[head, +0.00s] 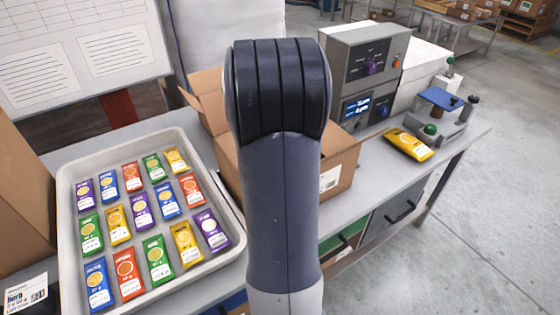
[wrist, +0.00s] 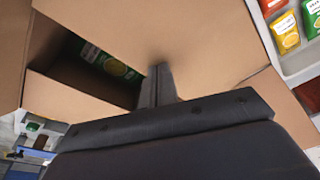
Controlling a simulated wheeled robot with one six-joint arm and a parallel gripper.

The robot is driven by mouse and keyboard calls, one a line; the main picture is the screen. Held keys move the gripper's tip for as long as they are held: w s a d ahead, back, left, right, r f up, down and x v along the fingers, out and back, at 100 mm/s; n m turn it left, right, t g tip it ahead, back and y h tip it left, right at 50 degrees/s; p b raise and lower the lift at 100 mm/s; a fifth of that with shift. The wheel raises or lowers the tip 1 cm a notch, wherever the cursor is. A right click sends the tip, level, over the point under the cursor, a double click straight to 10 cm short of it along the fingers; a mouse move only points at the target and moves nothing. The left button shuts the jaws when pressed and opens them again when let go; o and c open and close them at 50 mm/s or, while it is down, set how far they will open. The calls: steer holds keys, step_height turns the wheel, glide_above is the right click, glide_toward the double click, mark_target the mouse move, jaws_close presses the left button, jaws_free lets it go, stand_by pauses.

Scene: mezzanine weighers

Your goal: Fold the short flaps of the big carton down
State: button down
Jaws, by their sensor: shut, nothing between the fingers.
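The big carton (head: 340,165) stands on the bench, mostly hidden behind my arm in the head view. One flap (head: 205,95) sticks up at its back left. In the wrist view, brown cardboard of the carton (wrist: 130,25) fills most of the picture. A dark gap shows its inside, with a green and yellow packet (wrist: 115,67) in it. My gripper (wrist: 159,72) is shut and empty, its fingertips at the cardboard beside the gap. I cannot tell whether they touch it. In the head view the gripper is hidden behind my arm.
A grey tray (head: 68,190) of several coloured packets lies left of the carton. Another brown box (head: 22,215) is at the far left edge. A grey control unit (head: 365,65) and a yellow packet (head: 404,144) are to the right. Open floor lies beyond the bench's right edge.

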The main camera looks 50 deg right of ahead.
steer(key=shift+f, duration=0.15)
steer(key=shift+f+b, duration=0.45)
steer(key=shift+f, duration=0.05)
step_height(320, 180, up, 9)
steer(key=p, duration=0.7)
steer(key=shift+r+p, duration=0.15)
steer(key=shift+p, duration=0.15)
step_height(320, 180, down, 10)
steer(key=b, duration=0.7)
steer(key=shift+r+b, duration=0.25)
steer(key=shift+b, duration=0.15)
steer(key=shift+r+p, duration=0.55)
steer(key=shift+r, duration=0.15)
